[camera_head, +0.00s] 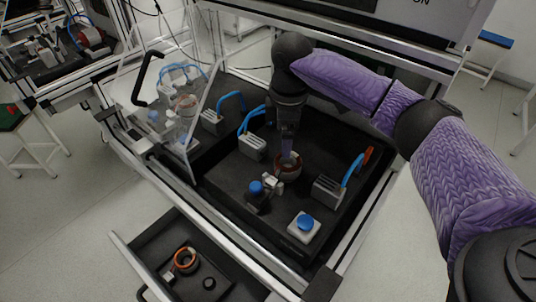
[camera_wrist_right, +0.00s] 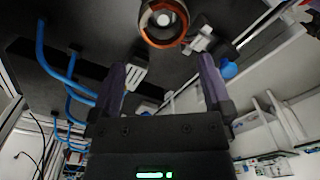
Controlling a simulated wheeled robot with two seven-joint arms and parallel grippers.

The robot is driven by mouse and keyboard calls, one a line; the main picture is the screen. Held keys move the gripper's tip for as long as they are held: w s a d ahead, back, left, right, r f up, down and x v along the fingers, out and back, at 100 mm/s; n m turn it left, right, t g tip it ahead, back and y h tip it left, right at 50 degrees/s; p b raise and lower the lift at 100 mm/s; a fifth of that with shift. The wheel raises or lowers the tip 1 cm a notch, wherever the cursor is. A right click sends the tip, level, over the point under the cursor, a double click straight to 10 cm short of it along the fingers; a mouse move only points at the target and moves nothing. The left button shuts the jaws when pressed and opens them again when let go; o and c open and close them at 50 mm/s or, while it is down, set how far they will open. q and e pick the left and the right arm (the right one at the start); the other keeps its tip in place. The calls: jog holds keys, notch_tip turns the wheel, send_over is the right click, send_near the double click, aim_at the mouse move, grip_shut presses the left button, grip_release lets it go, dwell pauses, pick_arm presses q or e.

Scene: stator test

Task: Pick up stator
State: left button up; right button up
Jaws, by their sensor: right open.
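A stator (camera_head: 289,171), a ring with a copper-toned inside, sits on the dark test bench top. In the right wrist view the stator (camera_wrist_right: 146,30) shows at the top, in line with the gap between my fingers and beyond their tips. My right gripper (camera_head: 288,153) points down over the stator in the head view and hides part of it. In the wrist view my right gripper (camera_wrist_right: 163,65) is open, with nothing between its fingers. A second orange-rimmed ring (camera_head: 186,260) lies in the open drawer. My left gripper is not in view.
Grey blocks with blue cables (camera_head: 252,147) stand around the stator. A blue-topped knob (camera_head: 256,188) and a blue button box (camera_head: 304,227) are in front. A clear cover (camera_head: 207,98) stands raised at left. The drawer (camera_head: 222,291) is open below.

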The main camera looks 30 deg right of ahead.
aim_at(286, 165)
jog(key=f+b, duration=0.1)
jog(key=f, duration=0.5)
jog(key=f+b, duration=0.1)
jog(key=f, duration=0.1)
jog(key=shift+s+d+f+b, duration=0.15)
jog(key=shift+s+f+b, duration=0.2)
jog(key=shift+f, duration=0.05)
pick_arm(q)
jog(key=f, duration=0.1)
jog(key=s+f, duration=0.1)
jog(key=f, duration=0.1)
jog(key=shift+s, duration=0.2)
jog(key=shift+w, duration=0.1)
pick_arm(e)
jog(key=shift+r, duration=0.1)
jog(key=c, duration=1.3)
